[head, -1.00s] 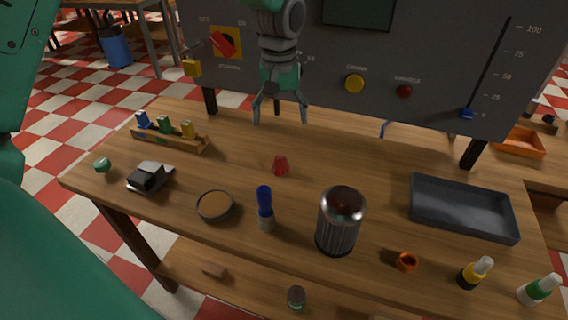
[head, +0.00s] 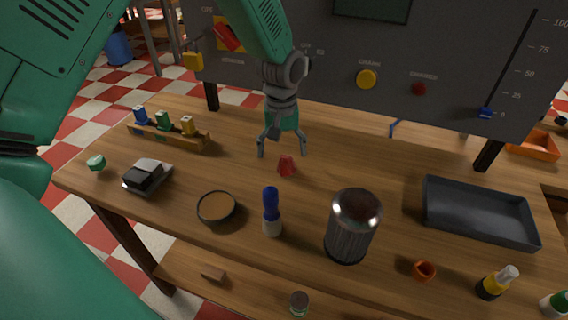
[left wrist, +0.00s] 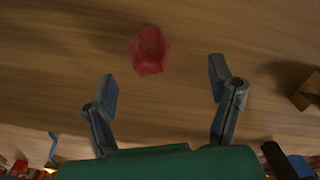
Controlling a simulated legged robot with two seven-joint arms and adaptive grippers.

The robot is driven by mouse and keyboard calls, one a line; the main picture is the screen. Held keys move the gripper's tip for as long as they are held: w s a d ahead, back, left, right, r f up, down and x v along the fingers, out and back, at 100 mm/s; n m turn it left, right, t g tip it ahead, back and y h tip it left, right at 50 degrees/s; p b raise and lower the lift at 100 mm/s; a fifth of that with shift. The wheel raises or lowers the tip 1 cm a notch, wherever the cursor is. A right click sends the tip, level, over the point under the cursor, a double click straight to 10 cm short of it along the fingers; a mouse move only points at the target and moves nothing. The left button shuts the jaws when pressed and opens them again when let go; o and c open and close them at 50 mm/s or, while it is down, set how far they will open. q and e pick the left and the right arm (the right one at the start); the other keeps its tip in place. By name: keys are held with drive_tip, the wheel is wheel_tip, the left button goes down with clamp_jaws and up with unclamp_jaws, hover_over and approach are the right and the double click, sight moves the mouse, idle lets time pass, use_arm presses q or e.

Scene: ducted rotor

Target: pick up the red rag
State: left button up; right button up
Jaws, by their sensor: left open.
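The red rag (head: 286,165) is a small crumpled heap on the wooden table, near its middle. It also shows in the left wrist view (left wrist: 149,51), above the gap between the fingers and a little left of centre. My left gripper (head: 282,154) is open and empty, pointing down above the table close to the rag. In the left wrist view the two fingers (left wrist: 164,84) are spread wide and apart from the rag. My right gripper is in neither view.
A dark metal cylinder (head: 352,226), a blue-handled tool (head: 271,211) and a round dish (head: 217,207) stand in front of the rag. A grey tray (head: 478,213) is at the right. A rack (head: 168,135) is at the left. A control panel (head: 330,85) stands behind.

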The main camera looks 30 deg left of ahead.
sight(283, 155)
use_arm(q)
wheel_tip(283, 155, down, 3)
drive_tip(key=shift+s+r, duration=0.1)
drive_tip(key=shift+d+f, duration=0.2)
drive_tip(key=shift+d, duration=1.15)
drive_tip(key=shift+r, duration=0.1)
drive_tip(key=c, duration=0.6)
drive_tip(key=shift+a, duration=0.3)
drive_tip(key=c, duration=0.6)
drive_tip(key=shift+a+f, duration=0.25)
drive_tip(key=shift+a, duration=0.35)
drive_tip(key=shift+c, duration=0.2)
drive_tip(key=shift+s+a, duration=0.1)
drive_tip(key=shift+c, duration=0.5)
drive_tip(key=shift+r, duration=0.4)
drive_tip(key=r, duration=0.8)
drive_tip(key=shift+d+r, duration=0.1)
drive_tip(key=shift+d, duration=0.3)
drive_tip(key=shift+w+a+r, duration=0.15)
drive_tip(key=shift+w+r, duration=0.05)
drive_tip(key=shift+r, duration=0.35)
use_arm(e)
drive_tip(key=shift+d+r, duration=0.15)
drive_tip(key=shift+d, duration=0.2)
use_arm(q)
drive_tip(key=shift+o, duration=1)
